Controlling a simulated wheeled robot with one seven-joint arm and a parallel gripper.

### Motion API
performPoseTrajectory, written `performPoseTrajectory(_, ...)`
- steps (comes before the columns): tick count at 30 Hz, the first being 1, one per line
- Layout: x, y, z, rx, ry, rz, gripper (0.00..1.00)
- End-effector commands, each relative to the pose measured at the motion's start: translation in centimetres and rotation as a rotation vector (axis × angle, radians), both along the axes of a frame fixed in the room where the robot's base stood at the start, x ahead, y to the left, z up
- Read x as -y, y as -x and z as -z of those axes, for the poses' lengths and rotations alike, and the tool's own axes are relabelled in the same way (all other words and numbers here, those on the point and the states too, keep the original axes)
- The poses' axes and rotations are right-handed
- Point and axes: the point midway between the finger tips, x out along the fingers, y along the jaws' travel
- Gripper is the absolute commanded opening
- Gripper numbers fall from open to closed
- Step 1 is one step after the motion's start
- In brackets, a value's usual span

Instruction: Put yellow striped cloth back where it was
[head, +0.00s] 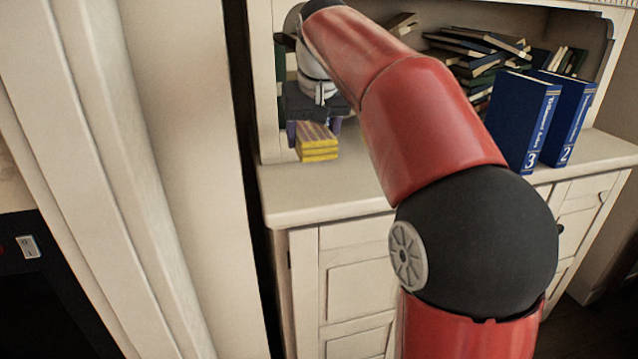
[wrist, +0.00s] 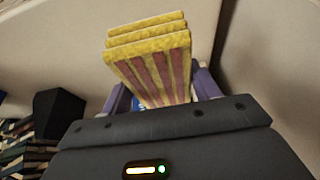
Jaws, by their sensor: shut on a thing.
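The yellow striped cloth (head: 318,150) is a folded stack with yellow edges and reddish stripes on its top face. It is at the left end of the cream cabinet's counter (head: 300,190) in the head view. My gripper (head: 314,130) is shut on the cloth, with one purple finger on each side of it. In the wrist view the cloth (wrist: 152,62) sticks out beyond the gripper (wrist: 162,92) between the fingers. I cannot tell whether the cloth touches the counter. The inner part of the cloth is hidden by the gripper.
Two blue volumes stand on the counter at the right, numbered 3 (head: 521,120) and 2 (head: 568,118). Several dark books (head: 478,52) lie heaped on the shelf behind. A pale wall edge (head: 190,150) stands close on the left. The counter's front strip is clear.

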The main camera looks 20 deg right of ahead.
Motion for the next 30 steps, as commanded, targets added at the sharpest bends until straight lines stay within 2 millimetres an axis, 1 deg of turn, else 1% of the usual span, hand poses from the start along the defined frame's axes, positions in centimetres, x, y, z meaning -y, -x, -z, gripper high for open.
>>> performPoseTrajectory(1,0.0,-0.2,1.6,0.001,0.000,0.000,0.40)
performPoseTrajectory(3,0.0,-0.5,2.6,0.001,0.000,0.000,0.40)
performPoseTrajectory(6,0.0,-0.6,3.5,0.003,0.000,0.000,0.40)
performPoseTrajectory(11,0.0,-0.6,3.9,0.003,0.001,0.000,0.40)
performPoseTrajectory(13,0.0,-0.6,4.4,0.003,0.001,0.000,0.40)
performPoseTrajectory(18,0.1,-0.7,6.9,0.003,0.001,0.000,0.40)
performPoseTrajectory(21,0.1,-0.8,8.0,0.003,0.001,0.000,0.40)
performPoseTrajectory(30,0.1,-0.8,7.8,0.003,0.001,0.000,0.40)
